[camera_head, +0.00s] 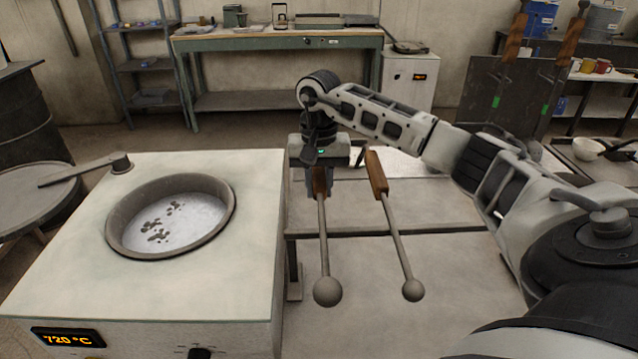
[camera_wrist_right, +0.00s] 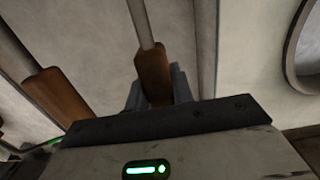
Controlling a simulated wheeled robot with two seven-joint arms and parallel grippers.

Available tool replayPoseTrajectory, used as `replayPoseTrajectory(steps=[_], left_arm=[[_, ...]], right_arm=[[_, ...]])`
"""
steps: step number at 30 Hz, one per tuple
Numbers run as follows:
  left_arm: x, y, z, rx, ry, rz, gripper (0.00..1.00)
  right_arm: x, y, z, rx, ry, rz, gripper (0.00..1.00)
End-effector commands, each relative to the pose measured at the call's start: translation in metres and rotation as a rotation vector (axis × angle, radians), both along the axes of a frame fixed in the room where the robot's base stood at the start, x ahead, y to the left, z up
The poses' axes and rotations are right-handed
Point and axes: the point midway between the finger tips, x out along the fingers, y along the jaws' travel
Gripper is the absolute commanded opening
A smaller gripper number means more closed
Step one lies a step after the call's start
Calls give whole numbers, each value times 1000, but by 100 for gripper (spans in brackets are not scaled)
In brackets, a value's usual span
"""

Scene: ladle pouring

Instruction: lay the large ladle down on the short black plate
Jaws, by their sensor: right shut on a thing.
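The large ladle (camera_head: 327,291) has a brown wooden handle, a grey rod and a round grey bowl toward the front. My right gripper (camera_head: 319,184) points down and is shut on its handle; this handle also shows between the fingers in the right wrist view (camera_wrist_right: 153,74). A second ladle (camera_head: 412,290) with a slightly smaller bowl is to its right, apart from the gripper; its handle also shows in the right wrist view (camera_wrist_right: 57,95). I cannot tell whether the held ladle touches the table. I cannot make out a short black plate for certain. My left gripper is not in view.
A pale furnace (camera_head: 250,235) with a round crucible (camera_head: 116,235) of molten metal stands left of the ladles, its display reading 720 °C. A grey table (camera_head: 465,255) lies under and right of the ladles. A dark upright panel (camera_head: 475,100) stands at back right.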

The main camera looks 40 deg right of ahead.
Motion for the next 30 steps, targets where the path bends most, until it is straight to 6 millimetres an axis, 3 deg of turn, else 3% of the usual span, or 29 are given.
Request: replayPoseTrajectory(steps=[1,3,13,16,20,30], left_arm=[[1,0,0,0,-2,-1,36],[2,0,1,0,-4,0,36],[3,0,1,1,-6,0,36],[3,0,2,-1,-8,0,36],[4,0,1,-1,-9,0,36],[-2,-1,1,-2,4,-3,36]], right_arm=[[1,0,3,1,-7,-1,29],[1,0,3,1,-6,-1,49],[-1,0,-2,0,3,0,49],[1,0,8,0,-3,0,49],[2,-1,32,0,-5,0,49],[3,-3,118,0,-8,-1,49]])
